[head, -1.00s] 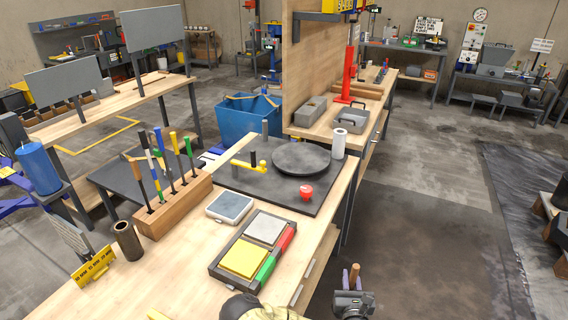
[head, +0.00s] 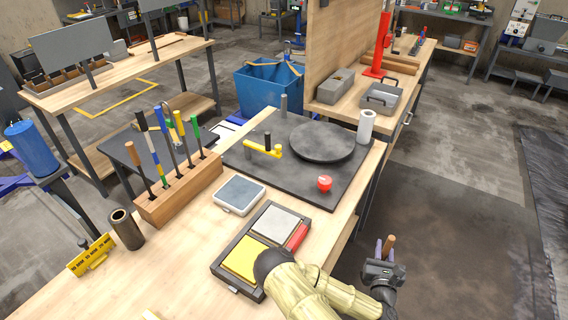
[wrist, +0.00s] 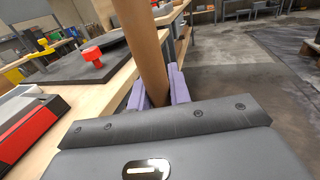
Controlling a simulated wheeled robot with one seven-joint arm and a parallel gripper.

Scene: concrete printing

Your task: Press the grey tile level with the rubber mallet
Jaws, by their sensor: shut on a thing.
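The grey tile (head: 276,222) lies in the far part of a dark tray (head: 222,270) on the wooden bench, beside a yellow tile (head: 244,259). My gripper (head: 383,250) is off the bench's right edge, apart from the tray. Its purple fingers are shut on a wooden handle (head: 389,242). In the wrist view the handle (wrist: 142,45) runs up between the fingers (wrist: 156,92). The head of the held tool is not visible, so I cannot confirm that it is the rubber mallet. My arm covers the tray's near right corner.
A red piece (head: 298,237) lies along the tray's right side. A grey-topped pad (head: 239,194) and a wooden tool rack (head: 180,193) stand left of it. Behind are a red knob (head: 324,183), a round dark disc (head: 322,142) and a paper roll (head: 366,126). The floor right of the bench is clear.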

